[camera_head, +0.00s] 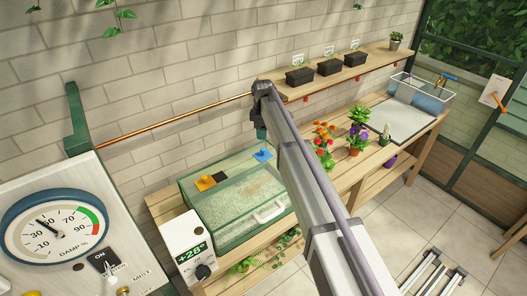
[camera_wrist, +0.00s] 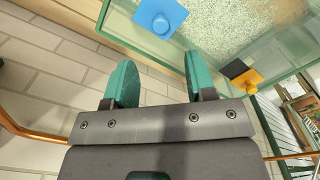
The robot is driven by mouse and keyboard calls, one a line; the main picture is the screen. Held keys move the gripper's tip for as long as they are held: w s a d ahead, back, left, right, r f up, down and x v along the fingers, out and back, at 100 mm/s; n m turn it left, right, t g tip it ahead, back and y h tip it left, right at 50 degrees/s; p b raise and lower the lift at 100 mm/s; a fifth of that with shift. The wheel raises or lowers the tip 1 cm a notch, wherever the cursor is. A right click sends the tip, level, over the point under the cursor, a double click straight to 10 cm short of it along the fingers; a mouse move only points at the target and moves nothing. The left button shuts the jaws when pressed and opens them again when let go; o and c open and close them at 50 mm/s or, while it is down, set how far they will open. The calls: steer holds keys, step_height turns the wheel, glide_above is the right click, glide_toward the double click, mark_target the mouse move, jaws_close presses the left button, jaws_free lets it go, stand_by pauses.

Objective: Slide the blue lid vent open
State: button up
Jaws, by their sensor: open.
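The blue lid vent (camera_head: 263,155) is a small square slider with a round knob on the glass lid of the propagator case (camera_head: 190,207). No dark opening shows beside it. It also appears at the top of the wrist view (camera_wrist: 163,14). My gripper (camera_wrist: 159,78) has two teal fingers, spread apart with nothing between them. In the wrist view the blue vent lies just beyond the fingertips, apart from them. In the head view my arm hides most of the gripper, with a bit of teal finger near the blue vent.
An orange vent (camera_head: 205,183) with a black patch (camera_head: 220,176) beside it sits on the same lid. A copper pipe (camera_head: 180,117) runs along the brick wall behind. Flower pots (camera_head: 355,150) stand on the bench to the right, and black planters (camera_head: 329,67) on the shelf above.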

mark_target(263, 149)
step_height(263, 149, down, 9)
steer(key=b, duration=0.7)
steer(key=shift+r, duration=0.1)
jaws_close()
